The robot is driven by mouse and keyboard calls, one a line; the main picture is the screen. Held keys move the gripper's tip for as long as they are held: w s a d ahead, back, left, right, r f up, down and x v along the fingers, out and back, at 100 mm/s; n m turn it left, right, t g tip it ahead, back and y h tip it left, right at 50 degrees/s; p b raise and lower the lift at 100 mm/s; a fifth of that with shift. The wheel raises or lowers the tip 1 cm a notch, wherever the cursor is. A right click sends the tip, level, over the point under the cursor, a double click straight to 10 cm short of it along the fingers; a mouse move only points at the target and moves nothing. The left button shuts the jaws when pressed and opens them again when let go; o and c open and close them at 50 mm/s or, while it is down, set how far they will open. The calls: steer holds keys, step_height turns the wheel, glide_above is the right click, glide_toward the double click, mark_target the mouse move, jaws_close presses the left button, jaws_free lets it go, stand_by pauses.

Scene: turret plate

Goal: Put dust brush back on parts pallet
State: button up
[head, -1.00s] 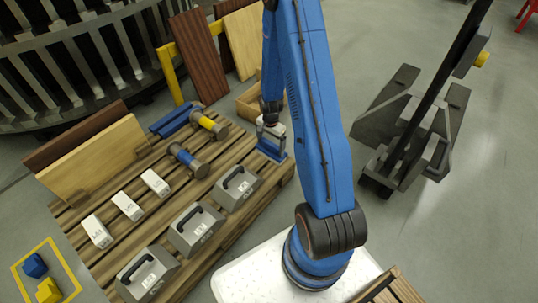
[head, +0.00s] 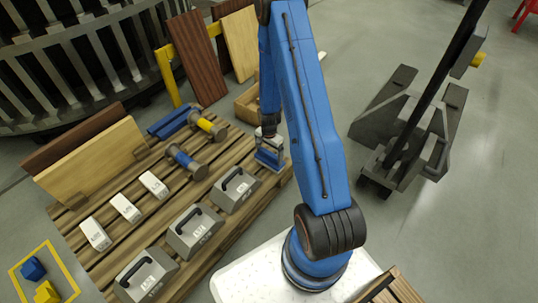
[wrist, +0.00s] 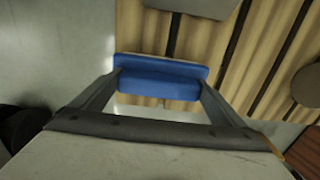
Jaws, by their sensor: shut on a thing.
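My gripper (head: 268,137) is shut on a blue block-like thing, the dust brush (head: 269,158), at the right corner of the parts pallet (head: 225,222). In the wrist view the brush (wrist: 160,78) spans between the two dark fingers of my gripper (wrist: 160,88), with a pale strip below it. Pallet slats (wrist: 258,50) show behind it, and grey floor lies to the left. The brush is over or on the pallet's corner; I cannot tell whether it touches the slats.
A wooden box (head: 246,105) sits behind. A dark jack-like machine (head: 405,140) stands right, past clear floor.

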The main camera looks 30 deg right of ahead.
steer(key=o, duration=0.9)
steer(key=shift+f, duration=0.1)
steer(key=s+a+r+n+t, duration=0.1)
steer(key=a+r+n, duration=0.1)
steer(key=r, duration=1.2)
steer(key=s+a+r+n, duration=0.1)
steer(key=a+r, duration=0.1)
steer(key=r, duration=1.1)
steer(key=s+a+r+n+t, duration=0.1)
steer(key=s+a+r+n, duration=0.15)
steer(key=r, duration=0.45)
steer(key=s+a+r+n, duration=0.1)
steer(key=s+a+r, duration=0.25)
steer(key=r, duration=0.25)
steer(key=s+a+r+n+t, duration=0.1)
steer(key=s+r+n, duration=0.1)
steer(key=s+r, duration=0.2)
steer(key=s+a+r+n+t, duration=0.1)
steer(key=s+a+r+n, duration=0.1)
steer(key=s, duration=0.8)
steer(key=s+a+r+n, duration=0.2)
steer(key=s+r+n, duration=0.1)
steer(key=s+r, duration=0.4)
steer(key=shift+s+a+t, duration=0.25)
steer(key=shift+s+t, duration=0.15)
steer(key=shift+s, duration=0.15)
steer(key=shift+r+n, duration=0.1)
steer(key=shift+n, duration=0.15)
